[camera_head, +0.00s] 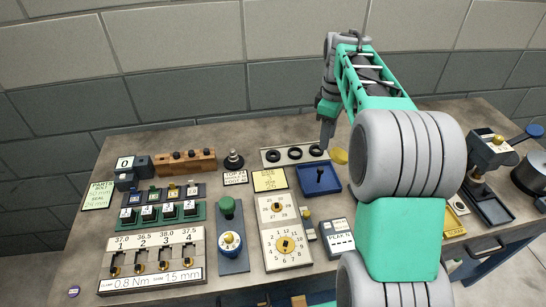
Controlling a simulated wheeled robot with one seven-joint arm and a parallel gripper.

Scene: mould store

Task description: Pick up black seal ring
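Three black seal rings lie in a row on a pale strip (304,160) near the back of the bench: a left ring (267,156), a middle ring (289,153) and a right ring (311,150). My gripper (324,146) points down at the right end of the strip, beside or over the right ring. Its fingers are small and seen nearly edge-on, so I cannot tell their gap or whether they touch the ring. My arm hides part of the bench right of the strip.
A blue tray (308,190) with a dark upright peg sits in front of the strip. A yellow disc (340,156) lies just right of my gripper. A black knobbed piece (233,163) stands left of the strip. The brick wall (200,90) is behind.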

